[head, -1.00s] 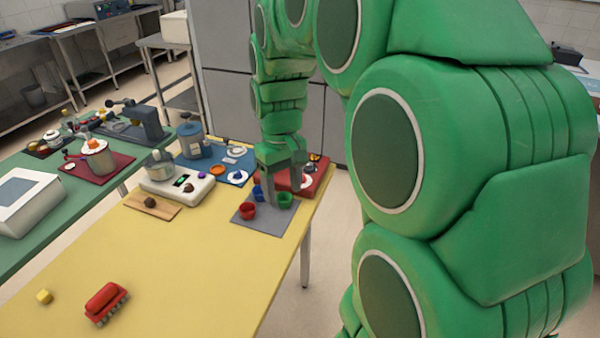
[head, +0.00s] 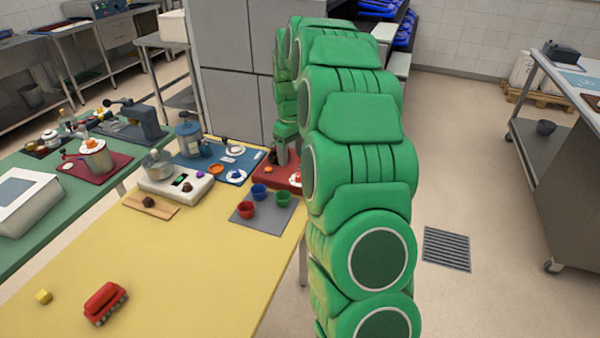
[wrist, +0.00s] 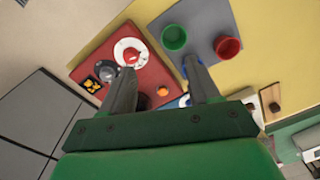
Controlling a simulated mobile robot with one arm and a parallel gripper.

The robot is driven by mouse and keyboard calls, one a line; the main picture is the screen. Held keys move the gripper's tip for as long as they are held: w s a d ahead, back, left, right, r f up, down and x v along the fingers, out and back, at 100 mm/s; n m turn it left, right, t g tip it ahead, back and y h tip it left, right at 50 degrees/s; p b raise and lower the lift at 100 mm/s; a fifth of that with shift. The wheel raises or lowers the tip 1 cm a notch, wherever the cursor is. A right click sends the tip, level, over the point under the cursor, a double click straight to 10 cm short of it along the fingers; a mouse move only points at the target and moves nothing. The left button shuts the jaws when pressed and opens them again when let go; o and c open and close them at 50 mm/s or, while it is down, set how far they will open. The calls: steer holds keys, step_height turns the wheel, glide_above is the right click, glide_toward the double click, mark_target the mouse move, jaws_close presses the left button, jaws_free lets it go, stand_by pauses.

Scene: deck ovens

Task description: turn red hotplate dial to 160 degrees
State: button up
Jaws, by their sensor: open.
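The red board of the hotplate station (head: 286,170) lies at the far right corner of the yellow table. It also shows in the wrist view (wrist: 160,75). On it is a round white dial with a red knob (wrist: 125,45); in the head view the white dial (head: 294,179) is partly hidden by my arm. The dial's pointer reading is too small to tell. My gripper (wrist: 158,68) is open and empty above the red board, its left finger close below the dial in the wrist view. In the head view it is partly hidden (head: 281,152).
A grey mat (head: 262,222) holds a red cup (head: 246,210), a blue cup (head: 259,192) and a green cup (head: 283,198) beside the red board. A blue mat (head: 232,172) and a white scale (head: 176,188) stand to the left. An orange round piece (wrist: 162,91) lies on the red board.

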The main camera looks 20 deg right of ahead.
glide_above(300, 175)
step_height(300, 175, down, 5)
steer(key=shift+r, duration=0.1)
steer(key=shift+w+f, duration=0.1)
steer(key=shift+f, duration=3.85)
steer(key=shift+c, duration=0.2)
steer(key=c, duration=1)
